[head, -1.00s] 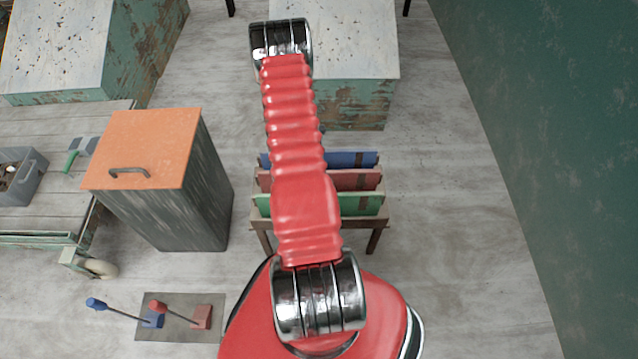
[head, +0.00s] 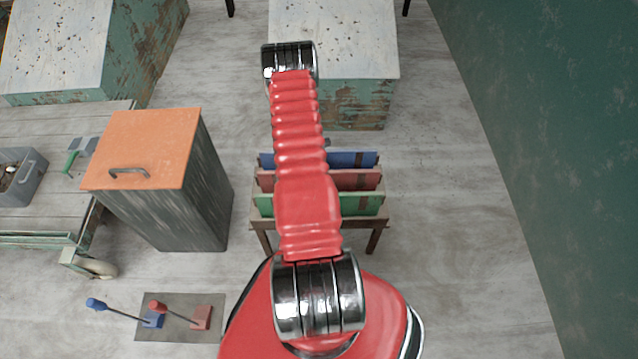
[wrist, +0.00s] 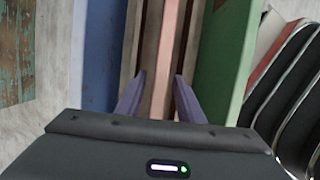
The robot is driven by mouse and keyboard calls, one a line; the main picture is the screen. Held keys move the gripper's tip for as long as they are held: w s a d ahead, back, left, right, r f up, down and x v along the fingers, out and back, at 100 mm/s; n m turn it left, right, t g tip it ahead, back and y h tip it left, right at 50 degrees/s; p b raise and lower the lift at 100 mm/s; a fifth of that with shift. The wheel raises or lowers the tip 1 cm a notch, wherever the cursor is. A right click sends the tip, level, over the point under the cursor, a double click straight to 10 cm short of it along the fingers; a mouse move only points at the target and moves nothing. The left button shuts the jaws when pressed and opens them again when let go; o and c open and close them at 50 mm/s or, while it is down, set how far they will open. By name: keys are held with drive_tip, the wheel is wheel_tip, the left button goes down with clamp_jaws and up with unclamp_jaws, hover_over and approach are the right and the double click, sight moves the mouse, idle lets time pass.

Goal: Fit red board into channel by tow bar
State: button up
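The red board (head: 358,180) stands on edge in a small wooden rack (head: 375,218), between a blue board (head: 355,159) and a green board (head: 362,205). In the wrist view the red board (wrist: 168,55) is a pale red strip seen from above. My gripper (wrist: 159,75) is open, its two purple fingers on either side of that strip. A gap shows on the left finger's side; I cannot tell whether the right finger touches. My arm hides the gripper and the middle of the boards in the head view. I cannot make out the channel or tow bar.
A bin with an orange lid (head: 150,140) stands left of the rack. A wheeled cart (head: 60,205) with a grey box (head: 30,170) is at the far left. Blue and red levers on a plate (head: 170,335) are at lower left. Floor is clear to the right.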

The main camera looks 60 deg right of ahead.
drive_tip(key=shift+x, duration=2.45)
drive_tip(key=shift+w, duration=0.15)
drive_tip(key=shift+c, duration=0.3)
clamp_jaws()
drive_tip(key=shift+d, duration=0.1)
